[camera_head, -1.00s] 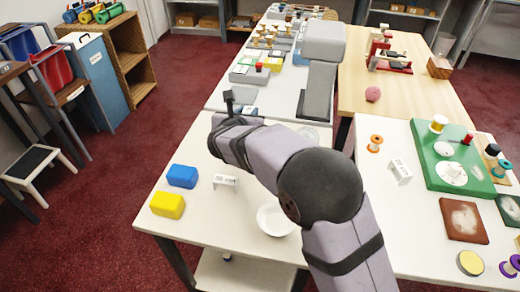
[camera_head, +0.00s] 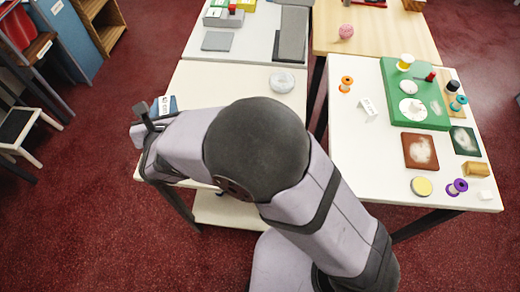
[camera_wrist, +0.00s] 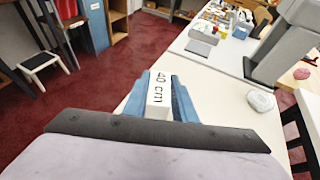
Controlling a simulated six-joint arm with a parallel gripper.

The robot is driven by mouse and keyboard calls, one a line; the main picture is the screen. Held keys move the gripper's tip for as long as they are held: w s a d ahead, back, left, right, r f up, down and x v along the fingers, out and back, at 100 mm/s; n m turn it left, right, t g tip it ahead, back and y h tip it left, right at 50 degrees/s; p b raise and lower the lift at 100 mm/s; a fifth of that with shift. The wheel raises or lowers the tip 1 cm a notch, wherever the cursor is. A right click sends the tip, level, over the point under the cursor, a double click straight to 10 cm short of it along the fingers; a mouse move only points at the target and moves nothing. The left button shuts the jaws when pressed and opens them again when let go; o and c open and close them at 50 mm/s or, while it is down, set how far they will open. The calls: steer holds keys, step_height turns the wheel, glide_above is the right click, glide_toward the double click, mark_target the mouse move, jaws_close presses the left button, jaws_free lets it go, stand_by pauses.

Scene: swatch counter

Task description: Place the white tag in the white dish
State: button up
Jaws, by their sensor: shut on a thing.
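My gripper (camera_wrist: 158,106) is shut on a white tag (camera_wrist: 158,91) that reads "40 cm"; the tag stands between its blue fingers in the wrist view. In the head view the tag (camera_head: 163,105) shows small beside a bit of blue, beyond my wrist, over the left side of the near white table. The white dish, an open bowl in the earlier head view, is hidden behind my arm now and I do not see it in the wrist view.
A pale rounded glass-like piece (camera_head: 282,82) sits near the table's far edge. Another white tag (camera_head: 368,108), an orange spool (camera_head: 346,84) and a green board (camera_head: 414,92) are on the right table. A grey slab (camera_head: 217,41) lies on the table behind.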

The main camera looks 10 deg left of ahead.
steer(key=s+d+f+m+h, duration=0.1)
steer(key=d+m+h, duration=0.3)
steer(key=d, duration=0.8)
steer(key=s+d+f+m+h, duration=0.1)
steer(key=s+d+m+h, duration=0.2)
steer(key=d, duration=1)
steer(key=m+h, duration=0.2)
steer(key=h, duration=0.1)
steer(key=shift+s+d+p, duration=0.15)
steer(key=shift+s+p, duration=0.05)
steer(key=shift+p, duration=0.15)
steer(key=shift+f, duration=0.2)
steer(key=shift+f, duration=4.95)
steer(key=shift+f, duration=0.1)
